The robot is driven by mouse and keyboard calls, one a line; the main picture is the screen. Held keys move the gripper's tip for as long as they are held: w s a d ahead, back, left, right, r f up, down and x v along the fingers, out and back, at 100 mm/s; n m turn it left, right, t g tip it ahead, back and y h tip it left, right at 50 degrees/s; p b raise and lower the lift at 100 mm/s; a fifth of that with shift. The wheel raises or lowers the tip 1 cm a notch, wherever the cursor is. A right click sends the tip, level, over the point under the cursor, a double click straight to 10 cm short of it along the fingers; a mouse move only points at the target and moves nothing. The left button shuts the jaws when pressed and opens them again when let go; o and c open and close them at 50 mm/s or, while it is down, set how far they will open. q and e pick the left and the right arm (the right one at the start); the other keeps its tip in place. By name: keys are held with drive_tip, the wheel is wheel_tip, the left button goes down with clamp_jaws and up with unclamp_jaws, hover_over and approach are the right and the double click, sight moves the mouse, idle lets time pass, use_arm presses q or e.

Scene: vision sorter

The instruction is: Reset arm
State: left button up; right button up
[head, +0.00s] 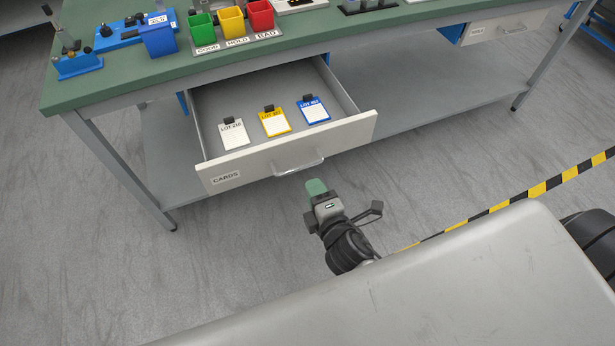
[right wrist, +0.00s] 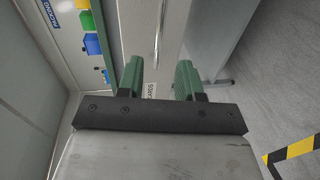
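My right gripper (head: 317,188) is in front of the open drawer, just below its bar handle (head: 298,165) in the head view. In the right wrist view my right gripper (right wrist: 160,80) shows two green fingers apart, with nothing between them. It appears clear of the handle (right wrist: 158,35). The drawer (head: 222,174) is labelled CARDS and is pulled out under the bench. It holds a white card (head: 233,136), a yellow card (head: 274,124) and a blue card (head: 314,111), each with a dark clip. My left gripper is not in view.
The green-topped bench (head: 90,95) carries green (head: 203,35), yellow (head: 233,25) and red (head: 261,18) bins and a blue box (head: 159,41). A lower shelf and bench legs are beneath. Yellow-black tape (head: 530,192) marks the right floor. Floor left of the gripper is clear.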

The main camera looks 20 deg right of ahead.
drive_tip(key=shift+s+r, duration=0.2)
drive_tip(key=shift+s, duration=0.6)
